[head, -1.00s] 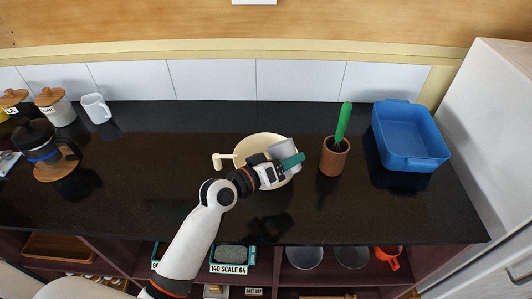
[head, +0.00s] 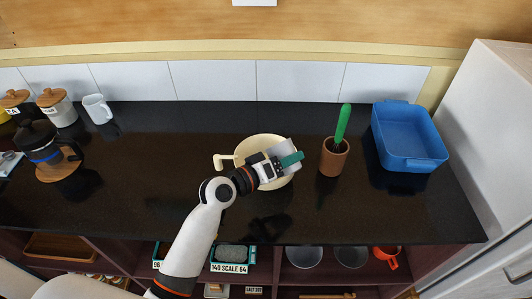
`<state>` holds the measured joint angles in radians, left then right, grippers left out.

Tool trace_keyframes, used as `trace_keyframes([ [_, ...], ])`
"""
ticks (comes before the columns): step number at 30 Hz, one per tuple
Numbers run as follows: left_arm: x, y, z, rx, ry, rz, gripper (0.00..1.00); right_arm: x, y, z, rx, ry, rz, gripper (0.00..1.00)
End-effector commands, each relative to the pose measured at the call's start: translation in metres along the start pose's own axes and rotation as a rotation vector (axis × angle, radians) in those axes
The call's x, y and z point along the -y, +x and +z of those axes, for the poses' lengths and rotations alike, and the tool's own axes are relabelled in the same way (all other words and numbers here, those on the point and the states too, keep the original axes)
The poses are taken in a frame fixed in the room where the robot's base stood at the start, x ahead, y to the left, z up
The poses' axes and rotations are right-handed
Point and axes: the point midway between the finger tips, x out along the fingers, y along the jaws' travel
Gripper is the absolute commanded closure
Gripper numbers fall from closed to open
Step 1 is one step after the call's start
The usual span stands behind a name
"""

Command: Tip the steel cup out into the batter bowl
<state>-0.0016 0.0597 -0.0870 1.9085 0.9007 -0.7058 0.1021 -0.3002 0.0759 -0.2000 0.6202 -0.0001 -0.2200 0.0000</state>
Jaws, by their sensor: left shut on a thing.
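The batter bowl (head: 249,147) is cream, with a handle on its left, and stands on the black counter. The steel cup (head: 292,146) is grey and tilted over the right side of the bowl. My left gripper (head: 286,161) is shut on the cup, with a green part of the gripper or cup showing at its right. The gripper and arm hide part of the bowl's inside and front. I cannot see whether anything is in the cup. My right gripper is not in view.
A brown pot (head: 333,158) with a green-handled tool (head: 342,122) stands right of the bowl. A blue dish (head: 408,137) is farther right. A coffee press (head: 45,150) and a white mug (head: 97,108) stand left. The counter between is clear.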

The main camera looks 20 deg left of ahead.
Motion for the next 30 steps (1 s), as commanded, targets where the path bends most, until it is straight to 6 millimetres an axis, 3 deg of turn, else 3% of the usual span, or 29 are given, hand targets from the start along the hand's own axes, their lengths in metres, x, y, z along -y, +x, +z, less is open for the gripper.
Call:
trace_keyframes([
  [30, 0.0, 0.0001, 0.0008, -0.022, -0.136, -0.01, 0.68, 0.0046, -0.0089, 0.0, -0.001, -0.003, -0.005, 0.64],
])
